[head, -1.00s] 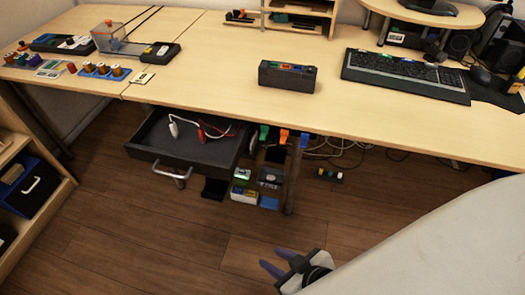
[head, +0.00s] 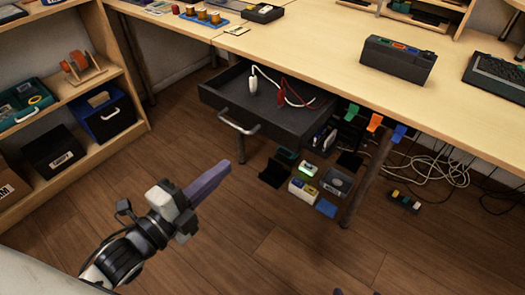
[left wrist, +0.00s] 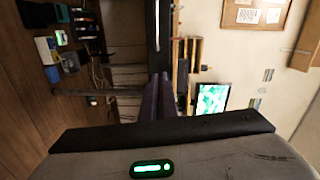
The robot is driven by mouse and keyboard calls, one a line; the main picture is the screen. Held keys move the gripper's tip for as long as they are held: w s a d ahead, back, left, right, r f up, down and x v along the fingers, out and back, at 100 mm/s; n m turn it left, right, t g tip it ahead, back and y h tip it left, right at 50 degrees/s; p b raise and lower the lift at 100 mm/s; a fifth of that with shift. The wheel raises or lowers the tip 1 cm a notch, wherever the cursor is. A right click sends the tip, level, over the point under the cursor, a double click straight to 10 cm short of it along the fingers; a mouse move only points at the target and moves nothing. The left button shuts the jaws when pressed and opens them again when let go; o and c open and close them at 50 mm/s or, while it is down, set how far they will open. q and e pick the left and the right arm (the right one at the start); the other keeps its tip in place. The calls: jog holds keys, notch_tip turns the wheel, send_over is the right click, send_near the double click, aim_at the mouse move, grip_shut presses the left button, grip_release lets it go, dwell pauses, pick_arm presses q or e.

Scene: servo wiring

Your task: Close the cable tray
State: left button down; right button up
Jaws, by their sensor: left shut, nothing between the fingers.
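The cable tray (head: 224,90) is a dark drawer under the desk. It stands pulled out, with a metal bar handle (head: 238,126) on its front. A white cable end (head: 252,84) and a red and white lead (head: 283,97) lie in it. My left gripper (head: 222,172) is shut and empty, in front of and below the handle, apart from it. Its fingers also show in the left wrist view (left wrist: 159,92). Only the fingertips of my right gripper (head: 357,292) show at the bottom edge of the head view, spaced apart.
A desk leg (head: 366,180) stands right of the tray. Small boxes (head: 303,188) lie on the floor below it, and loose white cables (head: 440,172) at the right. Shelves (head: 75,85) stand at the left. A dark box (head: 398,62) sits on the desk.

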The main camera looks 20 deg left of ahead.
pick_arm(q)
jog(key=m, duration=0.1)
jog(key=b, duration=0.3)
send_near(270, 124)
jog(key=shift+m+h, duration=0.4)
jog(key=x, duration=0.6)
jog(key=shift+w+f, duration=0.15)
jog(key=shift+w, duration=0.05)
pick_arm(e)
jog(key=shift+w+a+f+n+g+y, duration=0.15)
jog(key=shift+w+a+f+g, duration=0.1)
jog(key=shift+a+f, duration=0.3)
jog(key=shift+w+a+f+n+g+y, duration=0.15)
jog(key=shift+w+a+f+g, duration=0.15)
jog(key=shift+f, duration=0.35)
pick_arm(q)
jog(key=shift+w, duration=0.1)
pick_arm(e)
jog(key=shift+s, duration=0.1)
